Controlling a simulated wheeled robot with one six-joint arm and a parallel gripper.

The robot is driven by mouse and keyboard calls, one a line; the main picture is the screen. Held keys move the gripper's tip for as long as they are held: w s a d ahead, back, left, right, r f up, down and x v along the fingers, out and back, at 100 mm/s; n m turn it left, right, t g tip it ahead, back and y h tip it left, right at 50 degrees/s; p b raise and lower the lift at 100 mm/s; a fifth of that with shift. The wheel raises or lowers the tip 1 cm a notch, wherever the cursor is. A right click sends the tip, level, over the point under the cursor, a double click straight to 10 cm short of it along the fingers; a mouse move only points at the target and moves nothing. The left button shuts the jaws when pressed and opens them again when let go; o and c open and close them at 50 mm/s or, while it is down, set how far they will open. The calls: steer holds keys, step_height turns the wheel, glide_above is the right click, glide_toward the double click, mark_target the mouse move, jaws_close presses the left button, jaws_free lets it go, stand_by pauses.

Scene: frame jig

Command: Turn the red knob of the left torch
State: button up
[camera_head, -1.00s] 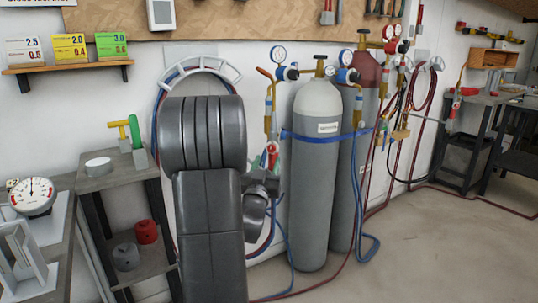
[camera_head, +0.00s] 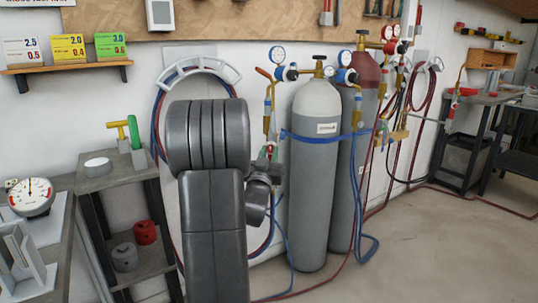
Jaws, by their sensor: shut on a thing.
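The left torch (camera_head: 268,108) hangs on the wall left of the grey cylinder, with a copper tip, a blue section and a brass body. Its red knob (camera_head: 269,149) is a small patch of red at the torch's lower end, mostly covered. My gripper (camera_head: 266,160) is at that lower end, just right of my large dark arm, and is shut on the red knob. My arm hides much of the gripper, and the fingertips are too small to see clearly. A second torch (camera_head: 357,110) hangs in front of the dark red cylinder.
A grey cylinder (camera_head: 315,190) and a dark red cylinder (camera_head: 368,105) stand right of my gripper, strapped with a blue band (camera_head: 325,138). Hoses loop on the wall and floor. A small shelf table (camera_head: 120,175) stands at left. The floor at right is mostly clear.

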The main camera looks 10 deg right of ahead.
steer(key=shift+n+b, duration=0.35)
steer(key=shift+n, duration=0.15)
steer(key=shift+f+n+t+y+b, duration=0.1)
steer(key=shift+n+t+y+b, duration=0.2)
steer(key=shift+n+y+b, duration=0.3)
steer(key=n+y+b, duration=0.1)
steer(key=n, duration=0.1)
steer(key=n+y+b, duration=0.1)
steer(key=n, duration=0.2)
steer(key=shift+s+d+t, duration=0.1)
steer(key=shift+d+t, duration=0.1)
steer(key=shift+t, duration=0.1)
steer(key=n+y+b, duration=0.1)
steer(key=n, duration=0.2)
steer(key=n+y+b, duration=0.2)
steer(key=n, duration=0.1)
steer(key=shift+r+y, duration=0.2)
steer(key=shift+y, duration=0.1)
steer(key=shift+n, duration=0.4)
steer(key=o, duration=1)
steer(key=shift+s, duration=0.1)
